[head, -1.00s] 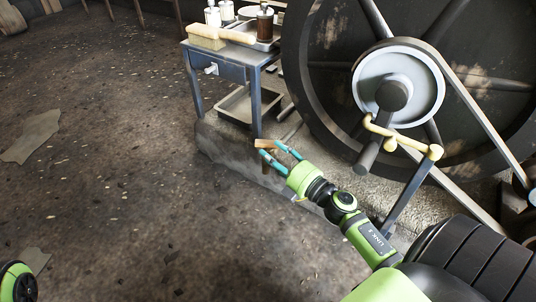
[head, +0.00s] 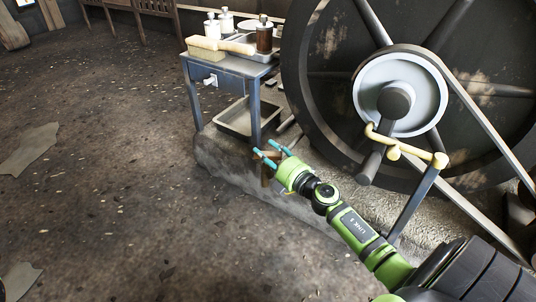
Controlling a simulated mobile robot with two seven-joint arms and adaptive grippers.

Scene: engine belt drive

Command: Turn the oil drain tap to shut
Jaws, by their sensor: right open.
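A small orange-brown piece (head: 268,155), perhaps the handle of the oil drain tap, shows at the fingertips of my right gripper (head: 266,151). A brown part also shows just below the gripper, against the stone base. My right gripper is open, with its two teal fingers apart and pointing up and left. The fingers and green palm hide part of the brown piece, and I cannot tell whether they touch it. My left gripper is not in view.
A metal tray (head: 236,118) lies under a blue-grey table (head: 228,68) that holds bottles and a brush. A large dark flywheel (head: 322,95) with a belt and a yellow bent handle (head: 415,152) stand at the right. The floor at left is mostly clear.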

